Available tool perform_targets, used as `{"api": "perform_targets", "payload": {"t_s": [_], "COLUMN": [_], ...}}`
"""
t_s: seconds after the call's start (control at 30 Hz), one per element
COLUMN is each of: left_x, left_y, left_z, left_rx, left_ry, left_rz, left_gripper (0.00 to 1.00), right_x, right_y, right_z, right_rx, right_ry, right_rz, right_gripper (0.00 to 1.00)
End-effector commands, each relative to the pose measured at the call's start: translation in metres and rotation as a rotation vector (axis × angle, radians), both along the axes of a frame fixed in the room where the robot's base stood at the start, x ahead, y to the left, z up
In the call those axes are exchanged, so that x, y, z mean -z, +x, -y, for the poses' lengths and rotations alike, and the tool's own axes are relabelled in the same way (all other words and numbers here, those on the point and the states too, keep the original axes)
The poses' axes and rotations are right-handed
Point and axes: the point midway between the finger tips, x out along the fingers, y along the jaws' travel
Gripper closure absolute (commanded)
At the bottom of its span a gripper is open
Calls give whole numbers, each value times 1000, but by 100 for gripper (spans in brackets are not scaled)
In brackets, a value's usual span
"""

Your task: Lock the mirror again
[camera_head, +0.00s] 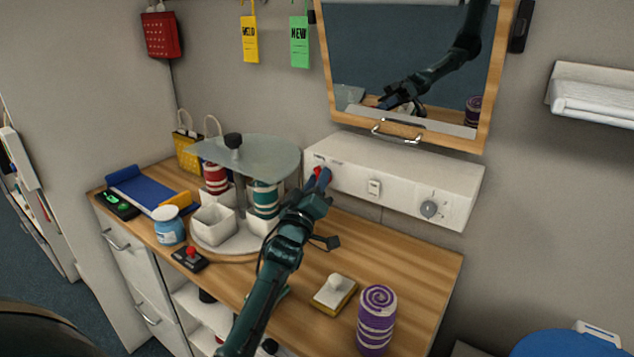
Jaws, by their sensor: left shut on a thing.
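The mirror (404,60) has a wooden frame and hangs on the wall, with a metal handle (397,133) at its lower edge. My arm is reflected in it. Below it is a long white box (400,180) with a small switch (374,187) and a round grey knob (429,209). My left gripper (319,180) is at the box's left end, shut on a small red piece (317,171) there. The fingers hide most of this piece, so its shape and how it is turned cannot be told. My right gripper is out of view.
A tiered round stand (245,158) with cups and tins is left of my left arm. A purple striped canister (376,320) and a yellow-based block with a white knob (334,293) stand on the wooden counter (410,262). The counter's right part is mostly clear.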

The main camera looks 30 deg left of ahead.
Motion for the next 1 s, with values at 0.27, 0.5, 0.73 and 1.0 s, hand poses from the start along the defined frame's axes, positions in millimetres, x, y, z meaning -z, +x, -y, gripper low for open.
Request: {"api": "perform_targets", "payload": {"t_s": [0.27,0.5,0.73,1.0], "left_x": [1,1,2,1], "left_y": [0,0,0,0], "left_z": [0,0,0,0], "left_rx": [1,0,1,0], "left_ry": [46,195,404,660], "left_rz": [7,28,56,91], "left_gripper": [93,93,93,93], "right_x": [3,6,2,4], "right_y": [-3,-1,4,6], "right_z": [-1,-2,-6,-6], "right_rx": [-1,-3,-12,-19], "right_ry": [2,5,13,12], "right_rz": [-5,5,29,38], "right_gripper": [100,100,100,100]}}
